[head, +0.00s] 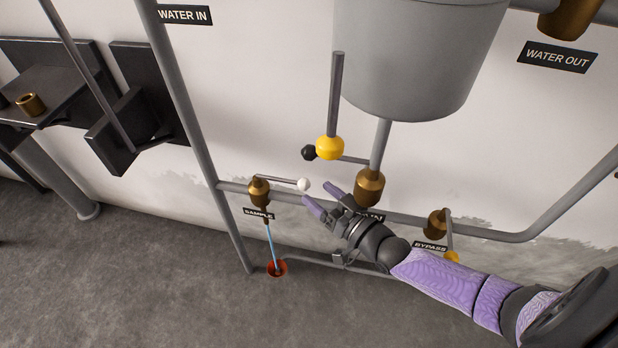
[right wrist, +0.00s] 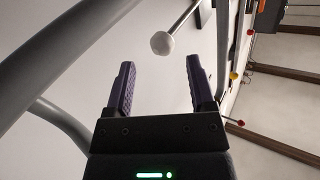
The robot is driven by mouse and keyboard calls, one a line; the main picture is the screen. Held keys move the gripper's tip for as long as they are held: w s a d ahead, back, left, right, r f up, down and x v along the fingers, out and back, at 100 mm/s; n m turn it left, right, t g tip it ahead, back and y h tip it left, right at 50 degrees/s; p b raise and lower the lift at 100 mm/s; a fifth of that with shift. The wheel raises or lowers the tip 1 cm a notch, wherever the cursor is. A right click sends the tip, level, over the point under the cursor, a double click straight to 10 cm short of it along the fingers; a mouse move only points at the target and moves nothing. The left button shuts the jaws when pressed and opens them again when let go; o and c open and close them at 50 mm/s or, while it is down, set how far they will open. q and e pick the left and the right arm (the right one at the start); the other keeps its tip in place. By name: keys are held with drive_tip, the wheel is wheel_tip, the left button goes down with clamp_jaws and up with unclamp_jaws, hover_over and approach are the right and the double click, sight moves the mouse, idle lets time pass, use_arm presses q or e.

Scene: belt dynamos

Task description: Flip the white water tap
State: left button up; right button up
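The white water tap is a brass valve (head: 259,190) labelled SAMPLE, with a thin lever ending in a white ball knob (head: 304,185). The lever points right, roughly level. A thin blue stream (head: 271,245) runs down from the valve. My right gripper (head: 325,201) is open, its purple fingers just right of and slightly below the knob, apart from it. In the right wrist view the white knob (right wrist: 162,43) sits just beyond the two open fingertips (right wrist: 160,63), between their lines, with nothing held. My left gripper is not in view.
A brass BYPASS valve (head: 436,223) is to the right. Grey pipes (head: 405,219) run along the wall.

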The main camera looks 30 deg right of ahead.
drive_tip(key=shift+p+v, duration=0.6)
drive_tip(key=shift+v, duration=1.75)
